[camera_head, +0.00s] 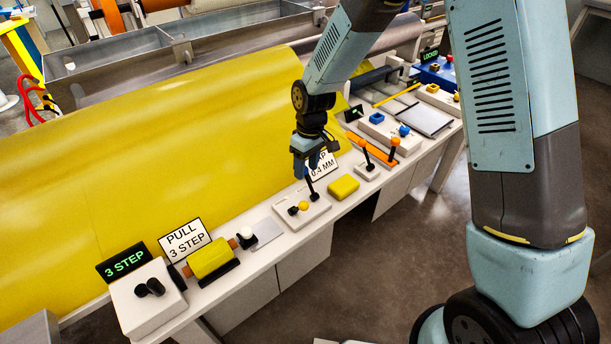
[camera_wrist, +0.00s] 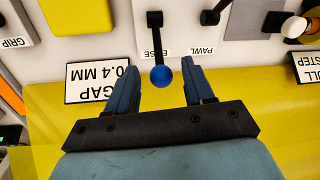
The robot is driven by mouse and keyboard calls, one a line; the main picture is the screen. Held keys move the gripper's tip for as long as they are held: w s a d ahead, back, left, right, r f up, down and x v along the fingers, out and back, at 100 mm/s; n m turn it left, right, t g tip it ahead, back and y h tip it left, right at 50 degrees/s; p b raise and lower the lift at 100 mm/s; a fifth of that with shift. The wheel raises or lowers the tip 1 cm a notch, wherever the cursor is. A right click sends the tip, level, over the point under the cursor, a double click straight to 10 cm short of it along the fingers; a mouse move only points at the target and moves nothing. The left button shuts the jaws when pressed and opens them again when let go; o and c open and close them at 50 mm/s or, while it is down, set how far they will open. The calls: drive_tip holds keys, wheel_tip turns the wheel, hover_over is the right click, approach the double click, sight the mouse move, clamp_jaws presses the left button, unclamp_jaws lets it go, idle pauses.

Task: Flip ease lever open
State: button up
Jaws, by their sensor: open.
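The ease lever (camera_wrist: 158,48) is a black stick with a blue ball at its end, beside a label partly reading "EASE" in the wrist view. Its ball lies between my open fingers near their tips, with a gap on both sides. My gripper (camera_wrist: 157,82) is open and empty. In the head view my gripper (camera_head: 313,165) points down over the white control plate (camera_head: 290,221), just above the black lever stick (camera_head: 311,188). The ball is hidden there behind the fingers. The pawl lever (camera_wrist: 208,17) stands close by on the right in the wrist view.
A "GAP 0.4 MM" sign (camera_wrist: 97,82) stands near the left finger. A yellow block (camera_head: 343,187) and an orange-topped lever (camera_head: 394,143) sit along the narrow white bench. A large yellow sheet (camera_head: 150,160) slopes behind. A "PULL 3 STEP" sign (camera_head: 185,241) stands at left.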

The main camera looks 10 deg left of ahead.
sight(307, 168)
drive_tip(key=shift+s+a+f, duration=0.1)
drive_tip(key=shift+s+f, duration=0.1)
drive_tip(key=shift+f, duration=1.75)
clamp_jaws()
